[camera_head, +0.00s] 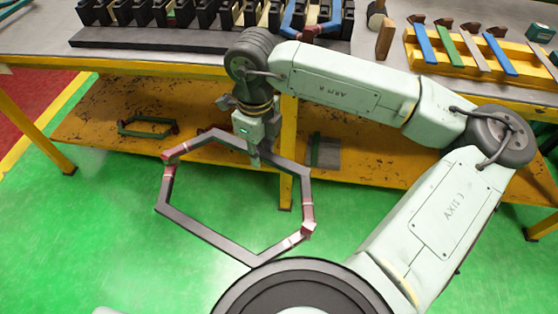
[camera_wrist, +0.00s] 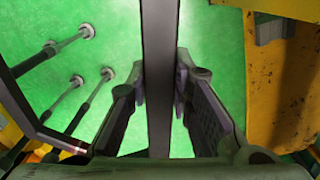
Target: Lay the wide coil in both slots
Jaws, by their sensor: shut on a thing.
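The wide coil (camera_head: 205,231) is a dark six-sided ring with reddish and white wraps at its corners. It hangs in front of the workbench, below the tabletop level. My gripper (camera_head: 253,160) is shut on one long side of it. In the wrist view the coil's dark bar (camera_wrist: 160,60) runs between the two fingers of my gripper (camera_wrist: 160,88).
A blue coil (camera_head: 290,22) with dark red wraps sits at the stator's right part. The lower shelf (camera_head: 95,120) carries a dark green frame (camera_head: 148,127). Green floor lies open in front.

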